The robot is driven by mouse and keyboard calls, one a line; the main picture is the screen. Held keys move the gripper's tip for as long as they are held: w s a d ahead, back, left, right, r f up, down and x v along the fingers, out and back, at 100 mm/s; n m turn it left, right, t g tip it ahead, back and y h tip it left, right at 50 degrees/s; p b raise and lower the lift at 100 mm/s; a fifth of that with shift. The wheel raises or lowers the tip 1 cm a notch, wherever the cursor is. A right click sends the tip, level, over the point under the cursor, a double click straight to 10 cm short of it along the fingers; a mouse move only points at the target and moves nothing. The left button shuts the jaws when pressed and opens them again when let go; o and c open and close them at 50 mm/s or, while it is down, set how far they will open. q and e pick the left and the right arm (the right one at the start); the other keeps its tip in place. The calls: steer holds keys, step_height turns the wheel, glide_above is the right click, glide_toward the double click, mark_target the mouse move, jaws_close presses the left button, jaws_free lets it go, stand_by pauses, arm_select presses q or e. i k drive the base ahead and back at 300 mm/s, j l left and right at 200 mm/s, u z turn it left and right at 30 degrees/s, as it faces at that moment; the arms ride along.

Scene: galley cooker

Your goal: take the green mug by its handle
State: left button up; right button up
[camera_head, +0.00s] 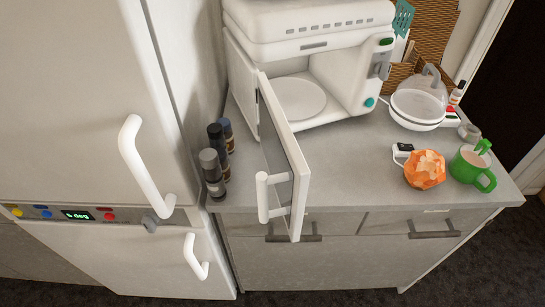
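The green mug (466,163) stands upright on the grey counter (350,168), near its right front corner. Its green handle (488,182) points to the lower right, towards the counter's front edge. Something light with a green end sticks up out of the mug. An orange crumpled-looking object (425,169) sits close to the mug's left. Neither of my grippers shows in the head view.
The microwave's door (290,155) stands open over the counter's front edge. Several dark bottles (213,165) stand by the fridge (90,110). A white appliance with a clear lid (418,108) and a small jar (469,132) are behind the mug.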

mark_target(462, 171)
steer(key=z, duration=1.45)
steer(key=i+l+u, duration=0.2)
steer(key=l, duration=0.2)
steer(key=i+l+u, duration=0.2)
steer(key=l, duration=0.15)
steer(key=l+u, duration=0.2)
steer(key=l, duration=0.25)
steer(key=i+l+u, duration=0.25)
steer(key=l, duration=0.2)
steer(key=k, duration=0.1)
